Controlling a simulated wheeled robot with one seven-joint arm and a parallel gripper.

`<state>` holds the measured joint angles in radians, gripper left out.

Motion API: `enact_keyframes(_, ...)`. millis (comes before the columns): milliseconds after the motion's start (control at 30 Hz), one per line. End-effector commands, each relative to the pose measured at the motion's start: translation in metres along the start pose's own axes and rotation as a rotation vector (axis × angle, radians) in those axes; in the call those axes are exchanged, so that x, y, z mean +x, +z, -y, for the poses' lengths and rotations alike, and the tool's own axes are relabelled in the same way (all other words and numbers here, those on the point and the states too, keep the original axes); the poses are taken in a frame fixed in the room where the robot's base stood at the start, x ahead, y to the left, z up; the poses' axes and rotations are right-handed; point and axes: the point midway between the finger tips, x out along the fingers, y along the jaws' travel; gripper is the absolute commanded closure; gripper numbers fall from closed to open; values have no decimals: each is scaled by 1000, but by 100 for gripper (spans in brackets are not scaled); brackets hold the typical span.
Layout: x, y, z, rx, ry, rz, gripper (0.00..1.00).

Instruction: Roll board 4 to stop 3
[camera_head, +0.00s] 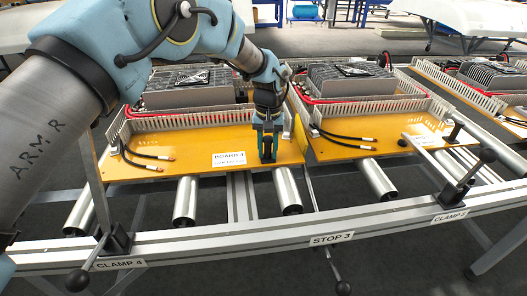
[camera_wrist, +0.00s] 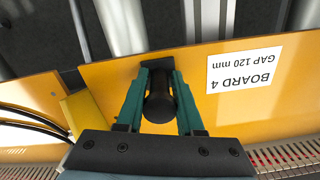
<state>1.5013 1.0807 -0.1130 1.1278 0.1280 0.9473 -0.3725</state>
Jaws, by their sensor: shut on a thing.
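The label reads BOARD 4, GAP 120 mm in the wrist view (camera_wrist: 244,80). My gripper (camera_head: 267,157) is at the board's front edge, right of the label. In the wrist view its teal fingers are shut around a black round knob (camera_wrist: 158,103) on the board. The STOP 3 label (camera_head: 332,239) is on the front rail, right of board 4, with a black-knobbed lever (camera_head: 343,287) hanging below it.
Another orange board (camera_head: 365,146) lies close beside board 4's right edge. A yellow block (camera_wrist: 85,112) shows at that side. Bare rollers (camera_head: 287,190) show in front.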

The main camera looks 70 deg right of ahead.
Motion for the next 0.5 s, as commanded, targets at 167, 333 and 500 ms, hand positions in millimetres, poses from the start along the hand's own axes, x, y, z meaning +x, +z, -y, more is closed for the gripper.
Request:
enact_keyframes(167, -2, -1, -8, 6, 12, -10, 100)
enact_keyframes(333, -2, -1, -9, 7, 13, -11, 49)
enact_keyframes(500, -2, -1, -7, 6, 11, -9, 44)
